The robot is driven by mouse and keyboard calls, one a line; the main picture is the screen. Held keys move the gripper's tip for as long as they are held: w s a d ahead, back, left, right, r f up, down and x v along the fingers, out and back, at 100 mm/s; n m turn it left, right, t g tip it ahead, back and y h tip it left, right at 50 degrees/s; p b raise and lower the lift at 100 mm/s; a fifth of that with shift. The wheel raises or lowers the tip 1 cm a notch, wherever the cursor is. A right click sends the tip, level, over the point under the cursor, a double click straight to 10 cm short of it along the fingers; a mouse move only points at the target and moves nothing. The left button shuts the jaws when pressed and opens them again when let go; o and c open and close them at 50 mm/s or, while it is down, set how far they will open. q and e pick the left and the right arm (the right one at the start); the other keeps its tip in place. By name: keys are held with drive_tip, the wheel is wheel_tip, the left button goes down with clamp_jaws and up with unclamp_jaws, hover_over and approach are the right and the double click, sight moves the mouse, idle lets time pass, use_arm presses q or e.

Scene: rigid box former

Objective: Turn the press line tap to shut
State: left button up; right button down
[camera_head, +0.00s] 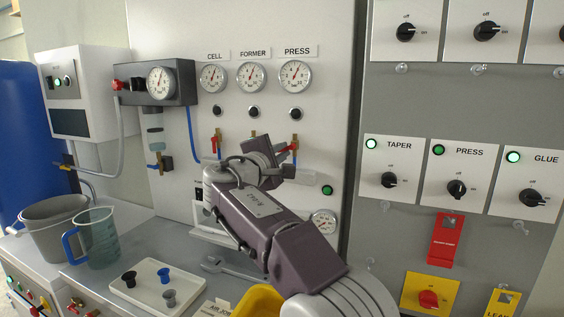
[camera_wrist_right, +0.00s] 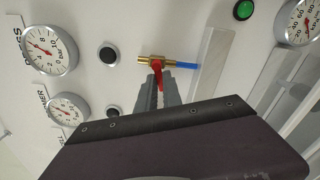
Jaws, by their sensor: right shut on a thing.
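The press line tap (camera_head: 295,142) is a small brass valve with a red lever, below the PRESS gauge (camera_head: 295,75) on the white panel. In the right wrist view, the brass tap body (camera_wrist_right: 148,60) lies in line with a blue hose (camera_wrist_right: 186,65). Its red lever (camera_wrist_right: 157,72) points across the body, toward my gripper. My right gripper (camera_head: 282,153) is at the tap, and in the right wrist view its fingers (camera_wrist_right: 157,88) are shut on the red lever. The fingers hide part of the lever. My left gripper is not in view.
The CELL tap (camera_head: 216,142) and FORMER tap are to the left; my gripper partly covers the FORMER one. A switch cabinet (camera_head: 400,237) stands at the right. Below are a grey bucket (camera_head: 50,232), a clear jug (camera_head: 100,240) and a white tray (camera_head: 148,291).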

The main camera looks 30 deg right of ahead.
drive_tip(key=shift+w+r+m+b, duration=0.15)
drive_tip(key=shift+m+b, duration=0.25)
drive_tip(key=shift+m, duration=0.55)
drive_tip(key=shift+s+r+m+b, duration=0.1)
drive_tip(key=shift+m+b, duration=0.25)
drive_tip(key=shift+m, duration=0.6)
drive_tip(key=c, duration=1.5)
unclamp_jaws()
drive_tip(key=shift+r, duration=0.1)
drive_tip(key=shift+a, duration=0.1)
drive_tip(key=v, duration=0.9)
drive_tip(key=shift+b, duration=0.35)
